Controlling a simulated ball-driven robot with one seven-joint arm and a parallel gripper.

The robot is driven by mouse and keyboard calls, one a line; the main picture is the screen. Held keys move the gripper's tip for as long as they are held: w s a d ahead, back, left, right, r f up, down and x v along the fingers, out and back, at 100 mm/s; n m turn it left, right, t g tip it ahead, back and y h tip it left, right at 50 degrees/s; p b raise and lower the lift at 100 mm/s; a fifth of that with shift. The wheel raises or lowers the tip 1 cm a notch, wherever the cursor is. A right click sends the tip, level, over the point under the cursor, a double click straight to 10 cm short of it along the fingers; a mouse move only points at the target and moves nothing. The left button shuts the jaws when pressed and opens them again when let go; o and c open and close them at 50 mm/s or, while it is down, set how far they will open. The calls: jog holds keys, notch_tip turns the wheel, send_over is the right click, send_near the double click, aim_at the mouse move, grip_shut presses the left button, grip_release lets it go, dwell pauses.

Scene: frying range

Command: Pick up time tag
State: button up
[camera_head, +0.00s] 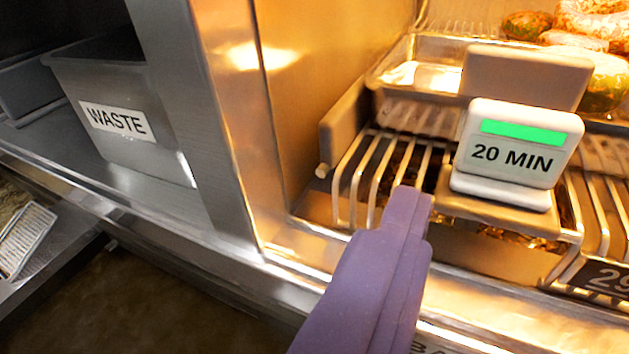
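The time tag (519,147) is a white block with a green bar and the words "20 MIN". It stands upright, leaning back slightly, on a white foot on a beige plate over the wire rack at the right. My gripper (412,197) is purple and reaches up from the bottom middle. Its two fingers lie side by side with no gap showing, and nothing shows between them. The fingertips are in front of the rack's front edge, to the left of the tag and lower in the picture, apart from it.
Behind the tag stand a blank beige block (527,75) and a metal tray (392,68) with wrapped food beyond it. The wire rack (375,180) has raised bars. A steel post (192,110) separates it from the grey WASTE bin (75,75) at left.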

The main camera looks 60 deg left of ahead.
aim_at(524, 127)
jog(key=x, duration=0.8)
jog(key=shift+s+a, duration=0.15)
jog(key=shift+a, duration=0.2)
jog(key=shift+s+r, duration=0.1)
jog(key=shift+c, duration=0.8)
jog(key=c, duration=1)
jog(key=shift+o, duration=0.2)
jog(key=shift+r, duration=0.1)
jog(key=shift+r, duration=0.5)
notch_tip(524, 127, up, 2)
jog(key=shift+r+p, duration=0.15)
jog(key=shift+p, duration=0.15)
jog(key=f+b+v, duration=0.1)
jog(key=v, duration=1.5)
jog(key=shift+s+a, duration=0.15)
jog(key=shift+s, duration=0.15)
